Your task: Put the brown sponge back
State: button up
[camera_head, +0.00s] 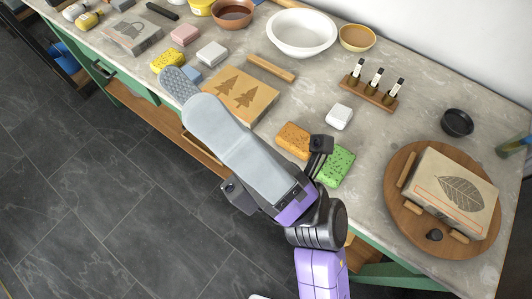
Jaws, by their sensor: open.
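An orange-brown speckled sponge (294,138), the brownest one in view, lies flat on the counter. It lies beside a green sponge (337,165), and a black part of my arm reaches close to its right end in the picture. My gripper (189,97) has long grey fingers that point to the upper left. The fingers look apart, with nothing visible between them. Their tips lie over the counter's front edge in the picture, left of the brown sponge and near a blue-grey sponge (191,75), which they partly hide.
Yellow (167,61), pink (185,34) and pale grey (212,54) sponges lie at upper left. A tree-printed block (243,94) lies behind my fingers. A white block (339,116), a bottle rack (372,94) and a round board (397,191) with a leaf block stand right. Counter between is clear.

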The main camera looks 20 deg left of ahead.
jog(key=w+d+f+m+t+h, duration=0.1)
jog(key=d+f+m+t+h, duration=0.75)
jog(key=m+h, duration=0.55)
jog(key=d+f+m+t+h, duration=0.7)
jog(key=d+m+t+h, duration=0.25)
jog(key=m, duration=0.85)
jog(key=s+d+f+m+g+h, duration=0.5)
jog(key=s+d+f+m+g, duration=0.2)
jog(key=s+d+f, duration=0.5)
jog(key=shift+s+d+f+m, duration=0.15)
jog(key=shift+s+f+m, duration=0.2)
jog(key=shift+s+m, duration=0.2)
